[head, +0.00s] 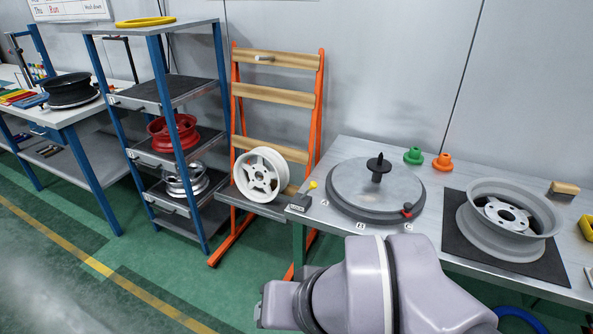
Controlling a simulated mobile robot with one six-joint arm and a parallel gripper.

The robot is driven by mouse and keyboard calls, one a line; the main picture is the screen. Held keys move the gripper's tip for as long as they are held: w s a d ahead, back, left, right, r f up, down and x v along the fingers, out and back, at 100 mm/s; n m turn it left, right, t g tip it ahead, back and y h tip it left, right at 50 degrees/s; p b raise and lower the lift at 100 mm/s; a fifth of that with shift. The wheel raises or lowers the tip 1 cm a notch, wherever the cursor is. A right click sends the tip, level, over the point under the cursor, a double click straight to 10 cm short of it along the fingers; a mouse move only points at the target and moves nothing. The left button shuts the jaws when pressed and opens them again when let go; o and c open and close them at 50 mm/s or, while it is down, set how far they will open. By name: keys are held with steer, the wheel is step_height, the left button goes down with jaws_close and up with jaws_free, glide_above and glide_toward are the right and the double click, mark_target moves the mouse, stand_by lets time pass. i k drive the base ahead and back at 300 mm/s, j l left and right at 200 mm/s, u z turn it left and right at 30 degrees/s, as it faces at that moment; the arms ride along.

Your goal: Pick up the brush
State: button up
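The brush (564,190) looks like a small block with a tan wooden top and a dark underside. It lies on the grey table (440,264) near its back edge at the far right, behind the grey wheel on the dark mat. Large grey links of my arm fill the bottom middle of the head view, in front of the table. The fingers of my gripper do not show, so its opening and anything in it are hidden.
A grey wheel (508,221) stands on a dark mat (480,258). Left of it is a round turntable (352,182) with an upright spindle. Green (413,156) and orange (442,162) cones stand behind. A yellow bin (587,229) is right of the mat.

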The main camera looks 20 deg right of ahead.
mark_target(557, 188)
steer(key=z, duration=2.45)
